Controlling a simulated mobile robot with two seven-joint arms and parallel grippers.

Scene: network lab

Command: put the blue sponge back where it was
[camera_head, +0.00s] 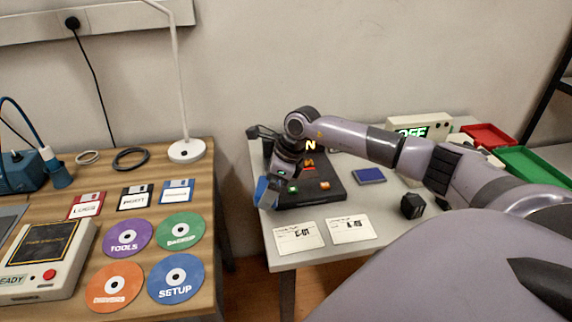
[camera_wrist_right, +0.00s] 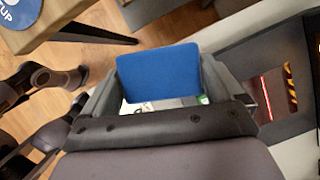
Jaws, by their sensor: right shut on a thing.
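The blue sponge (camera_wrist_right: 160,73) is a flat blue block between the two fingers of my right gripper (camera_wrist_right: 165,85), which is shut on it. In the head view the sponge (camera_head: 261,191) shows at the tip of my right gripper (camera_head: 270,183). Floor shows beneath the sponge in the wrist view. My left gripper is not in view.
A flat blue pad (camera_head: 369,175) lies right of the tray. Two white cards (camera_head: 299,236) and a black cube (camera_head: 412,206) are nearer. Red (camera_head: 487,136) and green (camera_head: 535,167) bins stand right. A gap separates the wooden table (camera_head: 150,160), with discs and floppies, from the white table.

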